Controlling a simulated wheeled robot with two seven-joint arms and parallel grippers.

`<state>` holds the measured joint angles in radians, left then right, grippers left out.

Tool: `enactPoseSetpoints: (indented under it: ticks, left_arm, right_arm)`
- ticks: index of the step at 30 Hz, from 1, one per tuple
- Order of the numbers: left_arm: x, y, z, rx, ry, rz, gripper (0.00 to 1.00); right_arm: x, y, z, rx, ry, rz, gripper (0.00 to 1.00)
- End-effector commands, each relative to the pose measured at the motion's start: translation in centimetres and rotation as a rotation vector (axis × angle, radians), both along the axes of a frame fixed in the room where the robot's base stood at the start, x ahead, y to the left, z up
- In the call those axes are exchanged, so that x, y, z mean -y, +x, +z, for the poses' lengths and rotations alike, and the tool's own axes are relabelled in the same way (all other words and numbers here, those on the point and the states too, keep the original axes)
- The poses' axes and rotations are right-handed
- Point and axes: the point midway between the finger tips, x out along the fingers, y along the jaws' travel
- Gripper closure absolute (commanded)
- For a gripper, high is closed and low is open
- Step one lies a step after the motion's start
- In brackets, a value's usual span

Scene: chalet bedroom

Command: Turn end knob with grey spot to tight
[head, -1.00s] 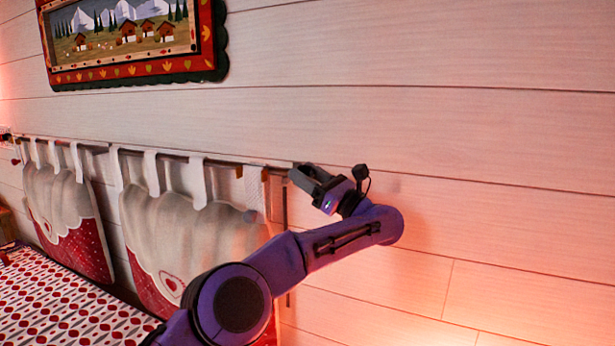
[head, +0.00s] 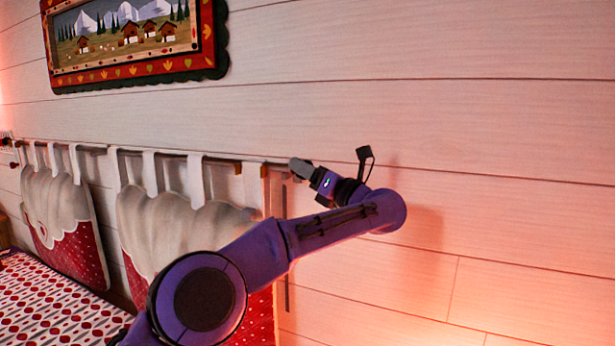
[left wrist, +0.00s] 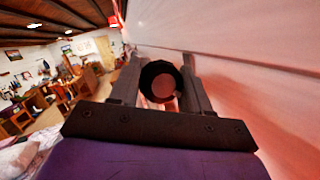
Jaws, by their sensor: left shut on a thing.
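My left gripper (head: 296,165) is at the right end of the rod above the bed head, close to the wall. In the left wrist view its two fingers (left wrist: 160,62) are on either side of a round dark end knob (left wrist: 147,77) with a paler, pinkish disc in the middle. The gripper is shut on this knob. I cannot tell whether the pale disc is the grey spot, nor how tight the knob is. My right gripper is not in view.
The rod (head: 225,158) runs along the plank wall (head: 450,120) and carries white-and-red hanging cushions (head: 170,230). A framed mountain picture (head: 135,75) hangs above. The bed (head: 45,310) is at lower left. The wall right of my arm is bare.

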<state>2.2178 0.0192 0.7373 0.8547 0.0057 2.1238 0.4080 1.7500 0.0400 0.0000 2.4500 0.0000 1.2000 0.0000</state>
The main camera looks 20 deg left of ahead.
Motion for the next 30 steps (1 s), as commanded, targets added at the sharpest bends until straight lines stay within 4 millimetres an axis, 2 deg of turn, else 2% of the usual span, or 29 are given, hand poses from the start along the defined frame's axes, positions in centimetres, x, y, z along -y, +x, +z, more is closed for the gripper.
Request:
enactPoseSetpoints:
  ticks: [9, 24, 25, 26, 27, 30]
  left_arm:
    - [-0.14, -0.04, 0.29, -0.106, 0.006, 0.003, 0.83]
    - [-0.17, -0.03, 0.32, -0.123, 0.006, 0.002, 0.83]
    - [-0.17, -0.03, 0.32, -0.123, 0.006, 0.002, 0.43]
    - [-0.16, -0.03, 0.3, -0.123, 0.006, 0.003, 0.33]
    - [-0.14, -0.03, 0.28, -0.123, 0.006, 0.003, 0.28]
    - [-0.11, -0.02, 0.2, -0.124, 0.006, 0.002, 0.28]
  right_arm:
    - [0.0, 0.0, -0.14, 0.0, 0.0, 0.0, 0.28]
    - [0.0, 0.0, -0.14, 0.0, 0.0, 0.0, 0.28]
    - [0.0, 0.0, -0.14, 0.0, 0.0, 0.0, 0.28]
    - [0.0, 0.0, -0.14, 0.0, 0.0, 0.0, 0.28]
    - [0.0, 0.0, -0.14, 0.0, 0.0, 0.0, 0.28]
    - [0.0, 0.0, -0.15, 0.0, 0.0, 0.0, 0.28]
